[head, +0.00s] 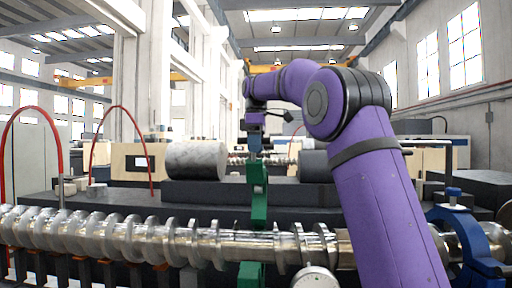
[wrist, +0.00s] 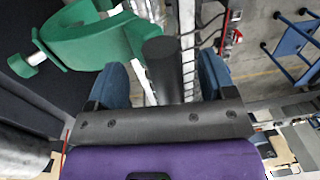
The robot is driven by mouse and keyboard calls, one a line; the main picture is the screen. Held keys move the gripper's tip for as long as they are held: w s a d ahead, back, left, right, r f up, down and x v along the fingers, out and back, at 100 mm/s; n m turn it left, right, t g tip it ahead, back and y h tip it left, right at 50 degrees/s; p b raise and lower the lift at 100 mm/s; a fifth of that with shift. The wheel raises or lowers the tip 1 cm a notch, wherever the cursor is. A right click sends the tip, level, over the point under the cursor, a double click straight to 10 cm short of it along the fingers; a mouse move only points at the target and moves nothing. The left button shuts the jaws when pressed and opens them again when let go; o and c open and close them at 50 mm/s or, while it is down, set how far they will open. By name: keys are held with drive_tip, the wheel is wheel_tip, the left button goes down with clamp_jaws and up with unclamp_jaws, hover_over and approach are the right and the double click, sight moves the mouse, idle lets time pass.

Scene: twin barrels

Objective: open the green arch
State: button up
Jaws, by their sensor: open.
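The green arch (head: 259,205) stands upright around the long metal screw shaft (head: 150,235), near the middle of the head view. My gripper (head: 254,150) is just above the top of the arch, pointing down. In the wrist view my gripper (wrist: 160,72) shows two blue fingers spread apart. A dark round post (wrist: 163,65) stands between them; I cannot tell whether it touches either finger. The arch's far side is hidden.
A blue arch (head: 475,240) stands at the right end of the shaft. A round dial (head: 314,278) is at the lower front. Grey cylinders (head: 197,160) lie on the dark bench behind. Red curved hoses (head: 122,110) rise at the left.

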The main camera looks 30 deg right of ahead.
drive_tip(key=shift+r, duration=0.2)
drive_tip(key=shift+r, duration=1.55)
drive_tip(key=s+a+r, duration=0.1)
drive_tip(key=s+a, duration=0.2)
drive_tip(key=s, duration=1.2)
drive_tip(key=shift+s+a+r, duration=0.15)
drive_tip(key=shift+s+r, duration=0.1)
drive_tip(key=shift+s, duration=0.1)
drive_tip(key=s+a+f+m+t, duration=0.3)
drive_tip(key=s+f+m, duration=0.2)
drive_tip(key=s+f, duration=0.5)
drive_tip(key=s+a+f+m+t, duration=0.3)
drive_tip(key=s+f+m, duration=0.2)
drive_tip(key=s+f, duration=0.6)
wheel_tip(320, 180, down, 4)
drive_tip(key=shift+a+r+m, duration=0.15)
drive_tip(key=shift+a+m, duration=0.1)
drive_tip(key=shift+m, duration=0.15)
